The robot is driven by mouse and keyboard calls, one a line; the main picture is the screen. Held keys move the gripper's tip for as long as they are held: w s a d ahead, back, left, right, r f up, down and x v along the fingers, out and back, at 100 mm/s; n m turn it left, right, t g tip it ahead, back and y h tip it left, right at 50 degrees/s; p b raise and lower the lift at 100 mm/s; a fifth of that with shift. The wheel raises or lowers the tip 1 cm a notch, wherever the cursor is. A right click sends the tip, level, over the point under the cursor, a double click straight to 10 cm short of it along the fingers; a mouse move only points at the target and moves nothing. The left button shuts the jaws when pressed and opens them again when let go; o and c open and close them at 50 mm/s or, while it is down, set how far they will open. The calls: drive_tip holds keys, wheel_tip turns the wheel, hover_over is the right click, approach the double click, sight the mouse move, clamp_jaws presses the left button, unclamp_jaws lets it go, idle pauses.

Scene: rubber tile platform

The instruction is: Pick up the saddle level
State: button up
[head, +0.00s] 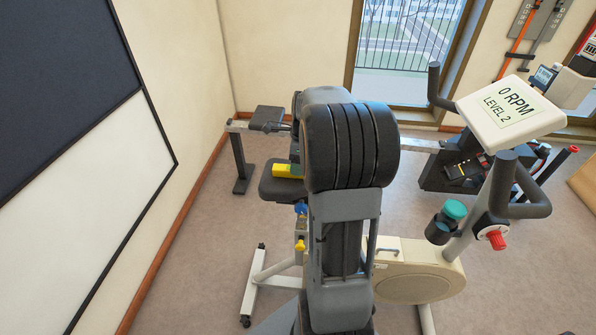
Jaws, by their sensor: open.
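A yellow saddle level (287,171) lies on the black saddle (272,189) of the exercise bike, left of the middle in the head view. Its right part is hidden behind my arm. A small dark green piece shows just above it; I cannot tell what it belongs to. My own arm stands large in the middle of the view. My gripper cannot be made out; the arm covers the area just right of the level.
The bike's console (512,113) and handlebar (530,196) rise to the right, with a teal-lidded bottle (447,220). A rowing machine's seat (267,117) and rail are behind. A whiteboard (80,190) hangs on the left wall. Floor left of the bike is clear.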

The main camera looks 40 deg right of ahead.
drive_tip(key=shift+w+a+f, duration=0.1)
drive_tip(key=shift+a+f, duration=0.05)
drive_tip(key=shift+f, duration=1.45)
drive_tip(key=shift+c, duration=0.3)
drive_tip(key=c, duration=1.1)
drive_tip(key=shift+o, duration=0.2)
drive_tip(key=shift+r, duration=0.1)
